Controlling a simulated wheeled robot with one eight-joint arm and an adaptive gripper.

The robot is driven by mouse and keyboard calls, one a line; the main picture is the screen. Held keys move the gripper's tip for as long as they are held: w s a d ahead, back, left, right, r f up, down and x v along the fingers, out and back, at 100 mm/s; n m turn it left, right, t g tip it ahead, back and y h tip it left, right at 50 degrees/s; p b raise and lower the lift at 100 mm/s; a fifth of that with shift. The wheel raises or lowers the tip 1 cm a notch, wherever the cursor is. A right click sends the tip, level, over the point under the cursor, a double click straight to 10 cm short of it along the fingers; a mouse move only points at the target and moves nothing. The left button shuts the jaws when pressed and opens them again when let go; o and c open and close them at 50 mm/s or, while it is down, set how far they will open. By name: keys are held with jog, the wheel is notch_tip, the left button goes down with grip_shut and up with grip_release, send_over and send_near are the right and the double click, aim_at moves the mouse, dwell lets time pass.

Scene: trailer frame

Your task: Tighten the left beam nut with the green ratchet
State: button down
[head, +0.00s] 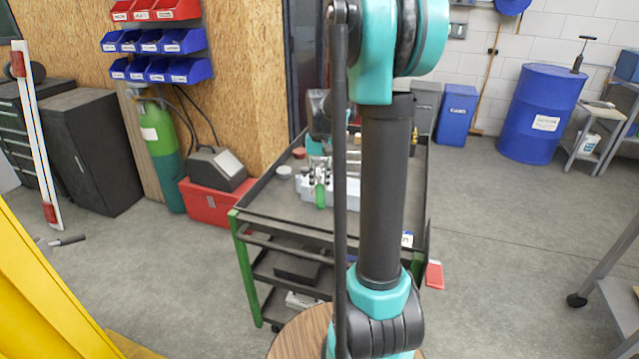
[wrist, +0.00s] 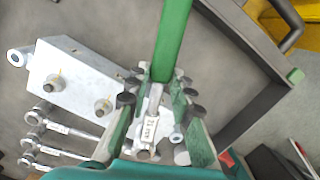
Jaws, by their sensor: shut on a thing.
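My gripper (wrist: 158,105) is shut on the green ratchet (wrist: 174,35) in the wrist view. The ratchet's green handle points up and away from the fingers, and a labelled metal part (wrist: 150,128) shows between them. In the head view the gripper (head: 320,165) is over the cart, partly hidden by my arm, with the green handle (head: 320,195) below it. I cannot tell whether the ratchet touches the cart top. The left beam nut cannot be made out in either view.
A pale metal block (wrist: 75,75) with bolts and several ring-ended tools (wrist: 45,140) lie beside the gripper on the dark cart (head: 270,228). A yellow frame (head: 45,285) stands at the lower left.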

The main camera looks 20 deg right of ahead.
jog(key=shift+r, duration=0.45)
jog(key=shift+r, duration=0.3)
jog(key=shift+r, duration=0.25)
dwell(0.7)
jog(key=shift+r, duration=2)
jog(key=c, duration=1.9)
grip_release()
grip_shut()
